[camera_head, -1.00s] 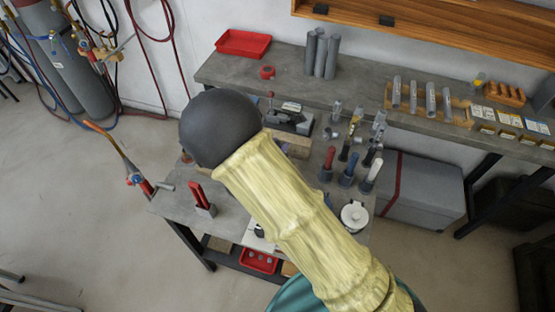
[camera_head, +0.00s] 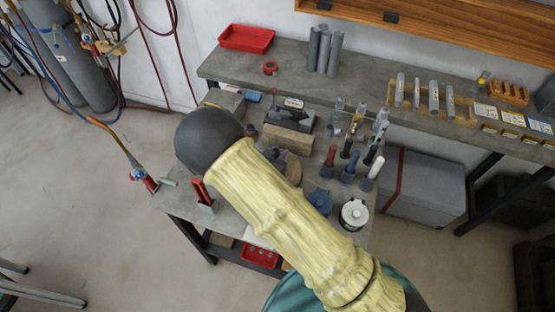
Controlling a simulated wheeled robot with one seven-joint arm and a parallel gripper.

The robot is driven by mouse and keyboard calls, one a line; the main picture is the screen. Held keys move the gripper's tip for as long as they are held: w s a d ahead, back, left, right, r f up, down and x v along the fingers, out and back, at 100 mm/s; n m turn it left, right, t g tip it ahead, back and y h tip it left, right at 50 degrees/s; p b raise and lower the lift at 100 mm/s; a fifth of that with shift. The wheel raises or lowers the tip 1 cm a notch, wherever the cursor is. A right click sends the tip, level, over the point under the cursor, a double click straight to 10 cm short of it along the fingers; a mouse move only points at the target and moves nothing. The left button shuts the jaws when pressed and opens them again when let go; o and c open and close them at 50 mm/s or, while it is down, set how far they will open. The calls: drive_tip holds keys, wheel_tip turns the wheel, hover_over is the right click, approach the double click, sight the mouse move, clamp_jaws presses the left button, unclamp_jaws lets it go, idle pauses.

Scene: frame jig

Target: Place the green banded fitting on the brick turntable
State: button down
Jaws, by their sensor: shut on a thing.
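My arm in a yellow sleeve crosses the middle of the view and ends in a dark rounded part. My gripper does not show; it is hidden behind that dark part, so what it holds cannot be seen. A round tan-brown disc (camera_head: 294,170), perhaps the brick turntable, shows partly beside the sleeve on the near table. A tan brick-like block (camera_head: 287,138) lies just behind it. Several small metallic fittings (camera_head: 357,117) stand at the right back of this table. I cannot make out a green band on any of them.
Red, blue and white-handled tools (camera_head: 348,168) stand upright on the right of the near table (camera_head: 240,228). A blue lidded pot (camera_head: 320,201) and a white-lidded pot (camera_head: 354,213) stand at its front. A red-handled tool (camera_head: 202,194) stands left. A clamp (camera_head: 290,115) stands behind the block.

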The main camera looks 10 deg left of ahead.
drive_tip(key=shift+f, duration=0.1)
drive_tip(key=shift+f+p, duration=0.45)
drive_tip(key=shift+f, duration=1.5)
drive_tip(key=shift+f, duration=0.2)
drive_tip(key=c, duration=1.2)
unclamp_jaws()
drive_tip(key=shift+o, duration=0.2)
drive_tip(key=shift+r, duration=0.15)
